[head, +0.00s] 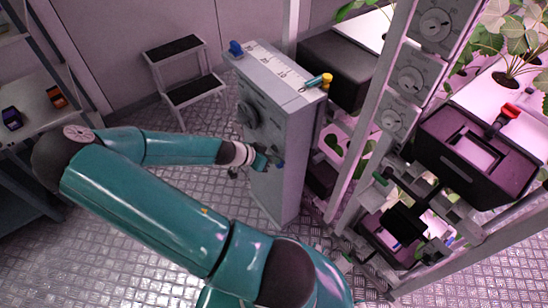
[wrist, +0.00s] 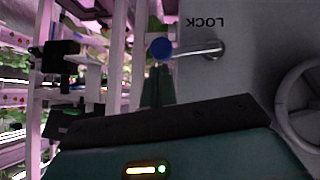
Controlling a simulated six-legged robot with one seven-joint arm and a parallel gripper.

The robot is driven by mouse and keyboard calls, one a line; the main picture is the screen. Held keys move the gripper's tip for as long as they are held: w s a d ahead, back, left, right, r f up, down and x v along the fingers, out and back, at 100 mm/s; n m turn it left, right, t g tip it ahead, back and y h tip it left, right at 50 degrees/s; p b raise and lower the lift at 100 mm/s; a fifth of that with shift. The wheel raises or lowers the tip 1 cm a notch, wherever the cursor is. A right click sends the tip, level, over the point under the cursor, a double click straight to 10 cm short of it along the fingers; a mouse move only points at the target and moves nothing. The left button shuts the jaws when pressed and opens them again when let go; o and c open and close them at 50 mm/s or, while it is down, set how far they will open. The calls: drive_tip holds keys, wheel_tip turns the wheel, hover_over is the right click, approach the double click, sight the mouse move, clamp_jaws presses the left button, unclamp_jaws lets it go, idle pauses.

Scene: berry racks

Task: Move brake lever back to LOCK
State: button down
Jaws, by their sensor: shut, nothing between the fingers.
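The brake lever (wrist: 190,50) is a metal arm with a blue round knob (wrist: 161,50). In the wrist view it runs sideways from its pivot at right to the knob at left. The LOCK label (wrist: 207,22) appears upside down, just above the pivot end. My gripper (wrist: 157,80) is shut and empty, with its tips right by the knob; I cannot tell whether they touch. In the head view my gripper (head: 266,162) is at the front of the grey cabinet (head: 285,130), with the blue knob (head: 281,165) just right of it.
A handwheel (wrist: 304,105) is right of the lever in the wrist view. Plant racks (head: 365,120) stand close at right.

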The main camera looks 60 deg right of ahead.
drive_tip(key=shift+s+a+f, duration=0.1)
drive_tip(key=shift+s+f, duration=0.15)
drive_tip(key=shift+f, duration=0.1)
idle(0.5)
